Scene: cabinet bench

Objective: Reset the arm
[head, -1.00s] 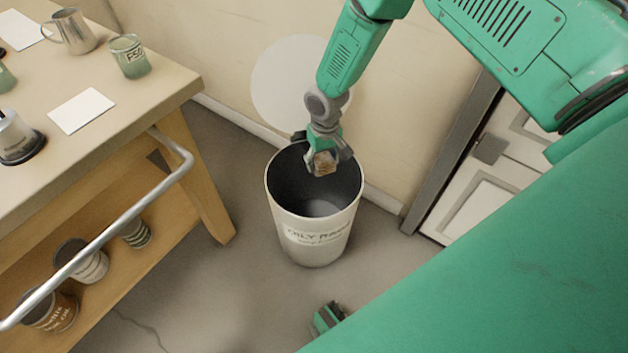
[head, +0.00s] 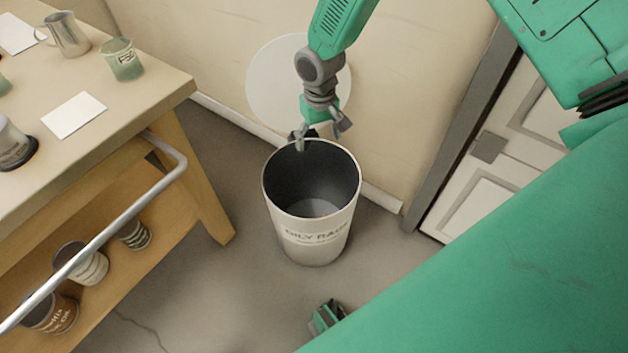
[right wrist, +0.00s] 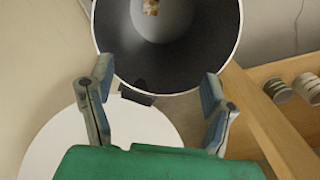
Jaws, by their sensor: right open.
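My right gripper (head: 320,138) hangs over the far rim of the white bin (head: 312,240) labelled "OILY RAGS". Its fingers are spread and empty. In the right wrist view the open right gripper (right wrist: 157,90) has the bin's rim (right wrist: 165,92) beyond its fingertips. A small brown and white piece (right wrist: 151,6) lies on the bin's floor at the top edge of that view. The bin's near wall hides this piece in the head view.
A wooden bench (head: 150,100) with a metal rail (head: 105,235) stands at the left. It bears a metal jug (head: 68,36), a green beaker (head: 122,60) and a white card (head: 74,114). Cans stand on its lower shelf. A white door (head: 500,170) is at the right; the wall is behind.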

